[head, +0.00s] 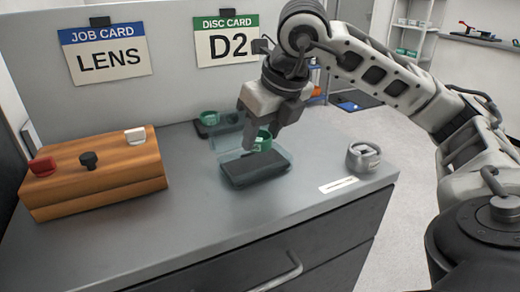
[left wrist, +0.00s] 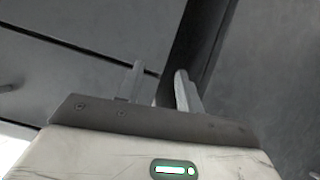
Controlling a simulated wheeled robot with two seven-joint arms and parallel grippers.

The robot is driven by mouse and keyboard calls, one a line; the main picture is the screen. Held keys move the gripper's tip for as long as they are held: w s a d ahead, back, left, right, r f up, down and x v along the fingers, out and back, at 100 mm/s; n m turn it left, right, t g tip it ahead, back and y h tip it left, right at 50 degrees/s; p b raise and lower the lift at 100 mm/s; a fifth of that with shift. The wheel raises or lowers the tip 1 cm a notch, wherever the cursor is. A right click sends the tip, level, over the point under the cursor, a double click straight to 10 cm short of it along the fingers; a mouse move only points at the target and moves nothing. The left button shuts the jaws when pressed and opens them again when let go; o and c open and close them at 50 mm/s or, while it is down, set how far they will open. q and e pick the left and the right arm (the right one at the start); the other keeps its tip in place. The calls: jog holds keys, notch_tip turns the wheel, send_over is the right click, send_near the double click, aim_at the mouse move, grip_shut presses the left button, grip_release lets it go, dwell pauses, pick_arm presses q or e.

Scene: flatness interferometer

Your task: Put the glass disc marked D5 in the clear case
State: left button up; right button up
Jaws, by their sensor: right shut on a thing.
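The clear case (head: 268,175) stands open on the grey bench, with a dark lining inside. My right gripper (head: 262,130) is over the case, shut on a green-edged glass disc (head: 262,140). The disc hangs tilted above the lining; I cannot read its mark, and the fingers hide part of it. A second green-edged disc (head: 209,118) sits on a dark holder behind the case. My left gripper (left wrist: 160,80) shows only in the left wrist view, with its fingers apart and nothing between them.
A wooden block (head: 95,185) with red, black and white knobs stands at the left. A grey round pot (head: 363,157) and a white label strip (head: 338,185) are right of the case. The wall cards read LENS (head: 107,58) and D2 (head: 226,46). The front-middle bench is clear.

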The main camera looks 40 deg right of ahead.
aim_at(264, 141)
jog(key=shift+w+a+f+b, duration=0.1)
jog(key=shift+a+f+b, duration=0.1)
jog(key=shift+f, duration=0.75)
jog(key=shift+w+a+f+b, duration=0.1)
jog(key=shift+f+b, duration=0.1)
jog(key=shift+f, duration=0.7)
jog(key=shift+f, duration=0.1)
jog(key=o, duration=1)
jog(key=shift+s+r, duration=0.2)
jog(key=shift+r, duration=0.35)
jog(key=p+v, duration=0.2)
jog(key=v, duration=0.9)
jog(key=shift+p, duration=0.35)
